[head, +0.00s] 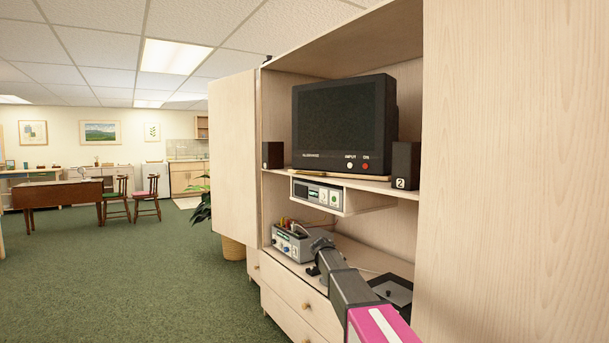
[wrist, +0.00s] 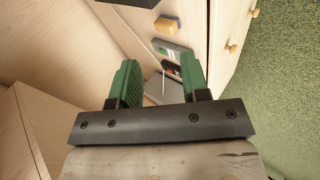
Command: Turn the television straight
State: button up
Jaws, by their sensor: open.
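The television (head: 335,125) is a dark boxy set on the cabinet's upper shelf, in the head view. Its front does not look parallel to the shelf edge; it appears turned somewhat towards me. A thin yellowish board (head: 350,177) shows under it. My arm reaches into the lower part of the cabinet, below the television. In the wrist view my gripper (wrist: 160,75) has two green ribbed fingers standing apart with nothing held between them. The television cannot be clearly made out in the wrist view.
Small black speakers stand left (head: 272,155) and right (head: 405,165) of the television. A radio-like unit (head: 318,194) hangs under the shelf (head: 405,190). A grey device with knobs (head: 292,243) stands lower down. An open cabinet door (head: 233,165) projects at left. Green carpet (head: 130,270) is clear.

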jog(key=w+a+r+n+t+h, duration=0.1)
jog(key=w+a+r+t, duration=0.1)
jog(key=w+a+r, duration=0.45)
jog(key=w+a+r+n+t+h, duration=0.1)
jog(key=w+a+r, duration=0.3)
jog(key=w+r, duration=0.55)
jog(key=n+t+h, duration=0.1)
jog(key=n+t, duration=0.2)
jog(key=t, duration=0.1)
send_near(305, 173)
jog(key=x, duration=0.9)
